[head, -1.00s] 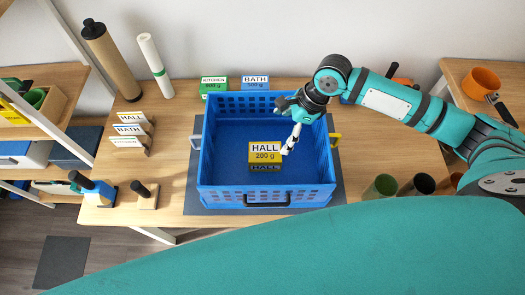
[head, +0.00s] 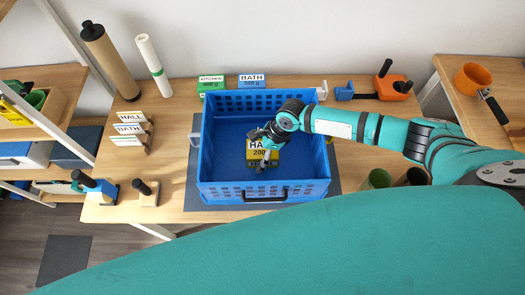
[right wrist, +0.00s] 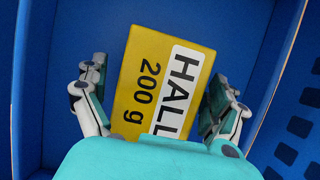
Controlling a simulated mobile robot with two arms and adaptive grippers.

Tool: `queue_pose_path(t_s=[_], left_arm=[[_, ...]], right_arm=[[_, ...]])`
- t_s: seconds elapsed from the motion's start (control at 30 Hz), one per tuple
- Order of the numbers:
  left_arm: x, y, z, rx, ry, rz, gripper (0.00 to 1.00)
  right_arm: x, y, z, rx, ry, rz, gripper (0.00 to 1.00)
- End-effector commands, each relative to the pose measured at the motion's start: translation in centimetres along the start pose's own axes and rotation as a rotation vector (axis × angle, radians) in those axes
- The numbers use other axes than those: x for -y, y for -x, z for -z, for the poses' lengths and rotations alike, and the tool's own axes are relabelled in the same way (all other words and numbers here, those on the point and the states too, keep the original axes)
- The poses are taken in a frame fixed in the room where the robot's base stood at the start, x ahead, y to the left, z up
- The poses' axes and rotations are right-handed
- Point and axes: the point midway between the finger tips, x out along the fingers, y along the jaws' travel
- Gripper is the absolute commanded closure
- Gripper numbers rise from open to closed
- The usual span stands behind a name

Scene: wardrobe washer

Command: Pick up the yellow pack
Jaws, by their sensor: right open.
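In the right wrist view the yellow pack (right wrist: 150,85) lies between the two open fingers of my right gripper (right wrist: 157,95), one finger on each side. A gap shows on the left side; on the right the finger is close to the label edge, and I cannot tell whether it touches. My left gripper is not in view.
The crate walls surround my right gripper. A green box (head: 211,84) and a blue box (head: 252,82) stand behind the crate. Label holders (head: 131,128) stand to the left. Cups (head: 377,179) stand to the right.

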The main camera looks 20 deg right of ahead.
Motion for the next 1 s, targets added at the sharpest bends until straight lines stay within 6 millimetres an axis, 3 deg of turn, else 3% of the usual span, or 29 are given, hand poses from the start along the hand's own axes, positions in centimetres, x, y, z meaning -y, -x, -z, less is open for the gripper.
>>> queue_pose_path(t_s=[0.2, 0.73, 1.0], left_arm=[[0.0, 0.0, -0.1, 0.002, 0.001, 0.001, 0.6], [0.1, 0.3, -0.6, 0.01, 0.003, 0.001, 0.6], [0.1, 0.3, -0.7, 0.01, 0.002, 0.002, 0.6]], right_arm=[[0.0, -1.7, 0.0, 0.0, -0.001, 0.001, 0.04], [0.0, -1.9, 0.1, 0.0, -0.002, -0.001, 0.04], [-0.1, -1.9, 0.2, 0.0, -0.001, -0.001, 0.38]])
